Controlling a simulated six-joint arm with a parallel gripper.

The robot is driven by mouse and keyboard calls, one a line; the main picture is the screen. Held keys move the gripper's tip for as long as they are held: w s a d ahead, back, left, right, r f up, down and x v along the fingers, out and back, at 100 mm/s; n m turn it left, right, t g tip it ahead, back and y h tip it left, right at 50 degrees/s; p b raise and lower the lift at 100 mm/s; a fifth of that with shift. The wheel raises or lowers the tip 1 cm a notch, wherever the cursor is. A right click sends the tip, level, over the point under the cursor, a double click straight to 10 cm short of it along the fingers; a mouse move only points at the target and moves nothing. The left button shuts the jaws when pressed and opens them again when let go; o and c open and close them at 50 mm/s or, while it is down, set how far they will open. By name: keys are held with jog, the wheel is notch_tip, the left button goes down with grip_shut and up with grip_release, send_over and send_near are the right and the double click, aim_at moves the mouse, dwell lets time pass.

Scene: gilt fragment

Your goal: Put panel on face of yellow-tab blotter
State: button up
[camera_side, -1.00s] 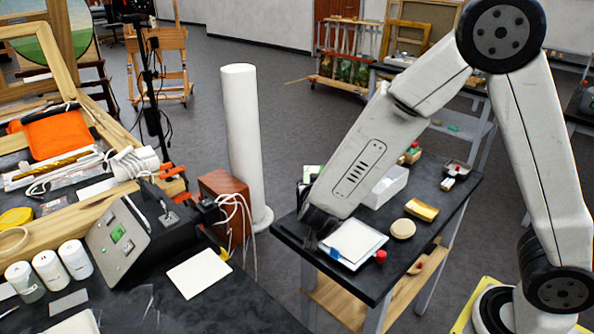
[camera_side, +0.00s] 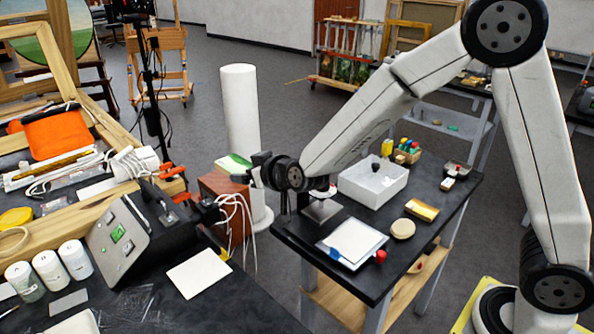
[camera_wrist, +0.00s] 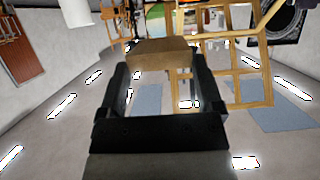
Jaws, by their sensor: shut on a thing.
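My gripper (camera_side: 251,175) points left above the gap between the two benches, at the left edge of the right-hand table. It is shut on the panel (camera_wrist: 162,55), which shows as a brown slab between the fingers in the wrist view. In the side view a flat green-and-white piece at the fingertips (camera_side: 233,162) appears to be this panel, seen above the brown box. The yellow-tab blotter (camera_side: 198,273) is a white sheet lying flat on the dark left bench, its yellow tab at its upper right corner. The gripper is above and apart from it.
A grey console (camera_side: 128,238) stands left of the blotter, and a brown box (camera_side: 223,200) with white cables behind it. A white column (camera_side: 241,115) rises beyond. The right table holds a blue-tab sheet (camera_side: 353,241), a white bin (camera_side: 373,182) and a round disc (camera_side: 402,229).

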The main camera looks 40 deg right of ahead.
jog(key=shift+s+a+f+n+g+y, duration=0.8)
jog(key=shift+a+n+g+y, duration=1.7)
jog(key=shift+a+n+y, duration=2.15)
jog(key=s+d+f+n+g+y, duration=0.4)
jog(key=s+f+n+g, duration=0.2)
jog(key=f+n+g, duration=0.1)
jog(key=shift+s+f+n+g, duration=0.35)
jog(key=shift+n+g, duration=0.45)
jog(key=shift+n, duration=0.05)
send_over(219, 260)
jog(key=s, duration=0.1)
notch_tip(219, 260, down, 8)
jog(key=shift+s+d+f, duration=0.1)
jog(key=shift+s+f, duration=0.05)
jog(key=shift+w+f, duration=0.6)
